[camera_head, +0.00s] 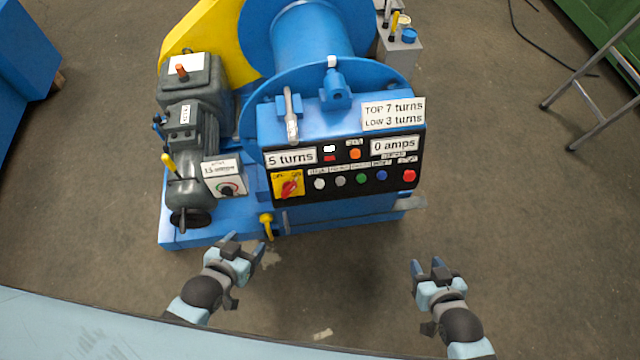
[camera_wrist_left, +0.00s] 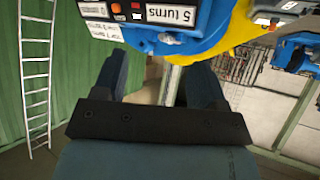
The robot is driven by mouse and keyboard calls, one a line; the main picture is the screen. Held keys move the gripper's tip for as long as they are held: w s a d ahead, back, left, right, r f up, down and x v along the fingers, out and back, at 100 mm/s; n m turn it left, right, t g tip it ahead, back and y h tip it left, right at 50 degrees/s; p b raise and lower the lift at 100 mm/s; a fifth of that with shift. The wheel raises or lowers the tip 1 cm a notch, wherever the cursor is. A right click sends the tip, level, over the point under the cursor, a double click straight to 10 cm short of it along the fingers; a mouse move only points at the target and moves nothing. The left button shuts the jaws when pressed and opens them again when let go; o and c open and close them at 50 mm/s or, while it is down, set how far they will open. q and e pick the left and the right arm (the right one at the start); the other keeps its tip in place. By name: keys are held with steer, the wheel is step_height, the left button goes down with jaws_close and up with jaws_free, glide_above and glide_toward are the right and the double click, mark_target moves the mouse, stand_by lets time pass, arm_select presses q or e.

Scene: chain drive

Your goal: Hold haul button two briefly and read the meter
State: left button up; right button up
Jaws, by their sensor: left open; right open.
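A black control panel (camera_head: 345,165) sits on the front of a blue winch machine. Its row of buttons has a white (camera_head: 319,184), a grey (camera_head: 340,181), a green (camera_head: 361,179), a blue (camera_head: 382,175) and a red button (camera_head: 409,176); their small labels are too small to read. The meter (camera_head: 394,146) reads "0 amps". A turns display (camera_head: 291,158) reads "5 turns". My left gripper (camera_head: 244,246) is open and empty, below and left of the panel. My right gripper (camera_head: 428,269) is open and empty, below and right of it. Neither touches the machine.
A sign (camera_head: 392,113) reads "TOP 7 turns, LOW 3 turns". A red switch on a yellow plate (camera_head: 288,184) is left of the buttons. A grey motor (camera_head: 190,120) and a dial box (camera_head: 224,178) stand left. A yellow-handled lever (camera_head: 267,225) hangs below. The floor in front is clear.

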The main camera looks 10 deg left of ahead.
arm_select(q)
jaws_close()
stand_by(1.4)
